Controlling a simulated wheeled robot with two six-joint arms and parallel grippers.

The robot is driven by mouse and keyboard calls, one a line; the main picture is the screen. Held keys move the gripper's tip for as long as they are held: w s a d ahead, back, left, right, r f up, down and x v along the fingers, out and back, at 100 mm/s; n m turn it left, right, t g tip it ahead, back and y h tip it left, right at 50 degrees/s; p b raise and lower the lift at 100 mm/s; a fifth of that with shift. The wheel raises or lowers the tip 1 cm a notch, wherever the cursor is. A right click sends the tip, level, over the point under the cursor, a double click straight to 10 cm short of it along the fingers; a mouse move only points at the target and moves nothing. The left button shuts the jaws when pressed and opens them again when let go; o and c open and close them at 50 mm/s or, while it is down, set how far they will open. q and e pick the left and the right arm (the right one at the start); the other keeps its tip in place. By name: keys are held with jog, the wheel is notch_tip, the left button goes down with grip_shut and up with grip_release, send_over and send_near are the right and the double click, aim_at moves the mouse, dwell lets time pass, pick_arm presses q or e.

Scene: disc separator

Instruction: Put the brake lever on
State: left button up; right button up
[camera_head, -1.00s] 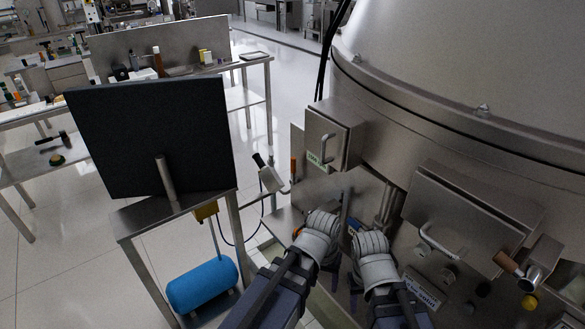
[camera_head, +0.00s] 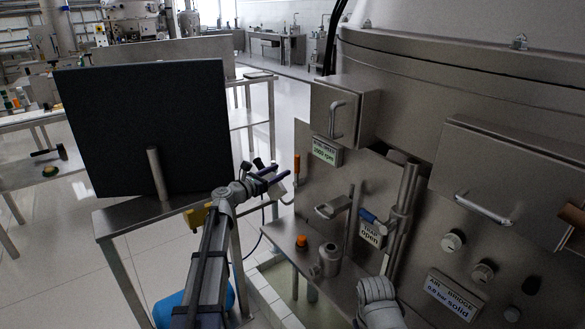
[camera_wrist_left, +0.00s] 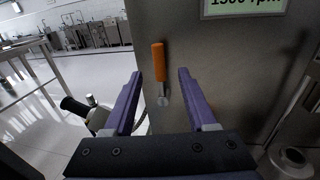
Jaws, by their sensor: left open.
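A lever with an orange grip (camera_head: 297,165), which I take for the brake lever, stands upright at the left edge of the machine's steel panel (camera_head: 312,180). It also shows in the left wrist view (camera_wrist_left: 158,62), grip up with a short metal end below. My left gripper (camera_head: 280,175) is just left of it in the head view. In the left wrist view its purple fingers (camera_wrist_left: 158,80) are apart, with the lever seen between them and apparently untouched. My right arm shows at the bottom of the head view, but its gripper is hidden.
A blue-ended handle (camera_head: 370,217), an orange knob (camera_head: 302,241) and a metal cylinder (camera_head: 329,259) are to the right. A dark screen (camera_head: 145,125) on a steel table stands left. A black-handled item (camera_wrist_left: 76,106) hangs near my left finger.

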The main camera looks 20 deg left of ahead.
aim_at(295, 162)
pick_arm(q)
jog(key=shift+x, duration=3.9)
jog(key=shift+a, duration=0.15)
jog(key=shift+c, duration=0.4)
grip_shut()
